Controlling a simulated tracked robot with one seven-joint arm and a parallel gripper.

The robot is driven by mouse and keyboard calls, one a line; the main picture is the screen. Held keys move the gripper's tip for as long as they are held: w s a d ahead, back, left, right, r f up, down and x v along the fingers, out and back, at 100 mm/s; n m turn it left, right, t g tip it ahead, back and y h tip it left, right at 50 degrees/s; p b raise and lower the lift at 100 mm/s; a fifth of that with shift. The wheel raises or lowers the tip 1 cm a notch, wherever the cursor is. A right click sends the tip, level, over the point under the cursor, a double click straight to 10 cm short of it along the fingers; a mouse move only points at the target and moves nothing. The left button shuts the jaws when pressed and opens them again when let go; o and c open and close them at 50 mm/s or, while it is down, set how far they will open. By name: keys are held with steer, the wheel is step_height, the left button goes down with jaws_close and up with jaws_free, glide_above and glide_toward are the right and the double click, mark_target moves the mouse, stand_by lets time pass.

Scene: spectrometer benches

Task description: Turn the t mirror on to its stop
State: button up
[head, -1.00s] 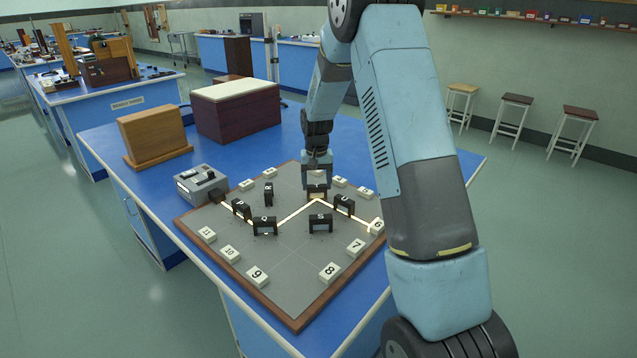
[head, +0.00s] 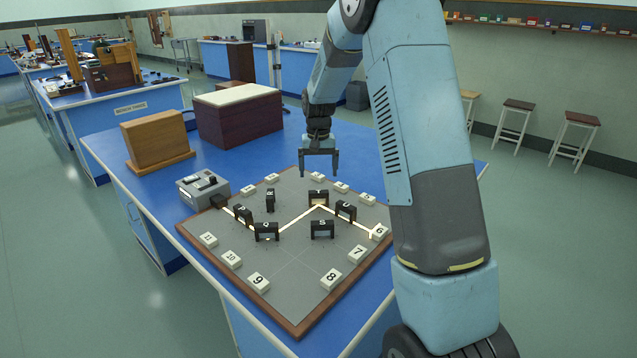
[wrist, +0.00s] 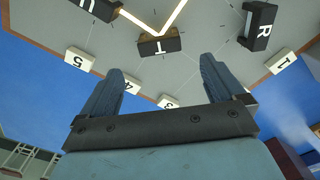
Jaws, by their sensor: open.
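The T mirror (head: 318,198) is a small black upright block at the far side of the grey board (head: 300,275). Its white T label shows in the wrist view (wrist: 158,44). A bright beam line meets it from the left and leaves toward the number 6 block (head: 379,232). My gripper (head: 319,173) is open and empty, above and just behind the T mirror, apart from it. In the wrist view my gripper (wrist: 163,68) has its two fingers spread, with the T mirror beyond their tips.
Other black mirrors stand nearby: the R mirror (wrist: 260,25), the U mirror (wrist: 100,8) and several more. White numbered blocks, such as the 8 block (head: 331,279), line the board. A grey lamp box (head: 202,187) stands at its left corner. Boxes (head: 239,121) stand behind.

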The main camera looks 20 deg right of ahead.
step_height(320, 180, up, 6)
steer(key=shift+r, duration=0.2)
stand_by(0.3)
steer(key=s+r+n+t, duration=0.1)
steer(key=s+r+t, duration=0.2)
steer(key=s+r, duration=1.4)
steer(key=s+f+n+t, duration=0.1)
steer(key=s+f+t, duration=0.1)
steer(key=s, duration=2.1)
steer(key=shift+d+t, duration=0.3)
steer(key=shift+d, duration=0.05)
